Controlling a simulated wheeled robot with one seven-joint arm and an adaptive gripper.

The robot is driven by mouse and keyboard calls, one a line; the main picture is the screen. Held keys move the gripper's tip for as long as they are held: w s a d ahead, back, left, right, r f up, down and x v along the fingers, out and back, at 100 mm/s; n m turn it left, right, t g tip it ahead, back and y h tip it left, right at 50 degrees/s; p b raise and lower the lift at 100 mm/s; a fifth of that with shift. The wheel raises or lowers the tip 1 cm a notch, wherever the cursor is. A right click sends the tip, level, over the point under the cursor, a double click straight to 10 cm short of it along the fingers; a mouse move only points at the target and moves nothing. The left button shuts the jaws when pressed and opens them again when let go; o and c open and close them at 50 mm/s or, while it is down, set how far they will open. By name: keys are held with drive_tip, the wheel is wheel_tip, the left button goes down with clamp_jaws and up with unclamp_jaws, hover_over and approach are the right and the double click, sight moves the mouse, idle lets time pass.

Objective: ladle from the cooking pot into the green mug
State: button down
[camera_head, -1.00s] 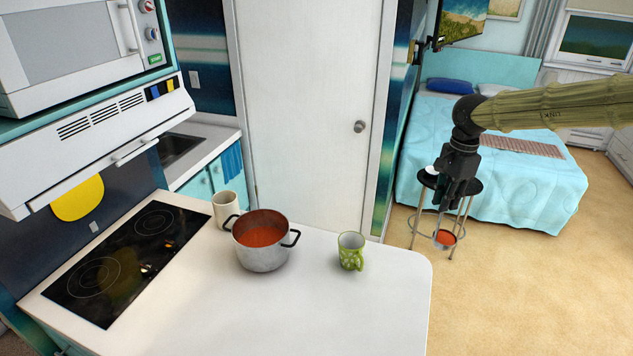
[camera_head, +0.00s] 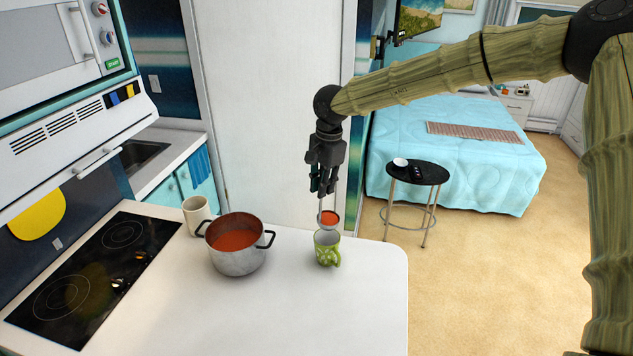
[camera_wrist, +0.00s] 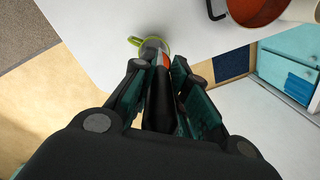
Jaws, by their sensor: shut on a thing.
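The cooking pot (camera_head: 238,262) stands on the white counter with red-orange liquid in it. Its rim corner also shows at the top of the wrist view (camera_wrist: 262,20). The green mug (camera_head: 327,250) stands upright on the counter to the right of the pot. My gripper (camera_head: 322,190) is shut on the handle of the ladle, which hangs down. The ladle's bowl (camera_head: 329,219) holds red liquid and appears just above and behind the mug's rim in the head view. In the wrist view the dark ladle handle (camera_wrist: 160,105) runs between the fingers and partly covers the mug (camera_wrist: 150,46).
A cream mug (camera_head: 196,214) stands behind and left of the pot. The black cooktop (camera_head: 85,275) is at the left. The counter's front and right part (camera_head: 330,310) is bare. A round black stool (camera_head: 420,173) stands beyond the counter's right edge.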

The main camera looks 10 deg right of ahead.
drive_tip(key=s+d+f+t+y+b, duration=0.2)
drive_tip(key=s+d+f+t+b, duration=0.1)
drive_tip(key=s, duration=0.3)
drive_tip(key=shift+d+f+t+y+b, duration=0.2)
drive_tip(key=shift+d+t+y+b, duration=0.2)
drive_tip(key=shift+d+t+b, duration=0.25)
drive_tip(key=shift+s+a+f+t+b, duration=0.1)
drive_tip(key=shift+s+t+b, duration=0.2)
drive_tip(key=shift+b, duration=0.55)
drive_tip(key=b, duration=0.2)
drive_tip(key=f+b, duration=0.1)
drive_tip(key=shift+s+d+t+y+b, duration=0.25)
drive_tip(key=shift+s+y+b, duration=0.1)
drive_tip(key=shift+y, duration=0.05)
drive_tip(key=shift+s+f+b, duration=0.1)
drive_tip(key=shift+b, duration=0.55)
drive_tip(key=shift+s+d+f+t+b, duration=0.2)
drive_tip(key=shift+f+t+b, duration=0.2)
drive_tip(key=shift+b, duration=0.85)
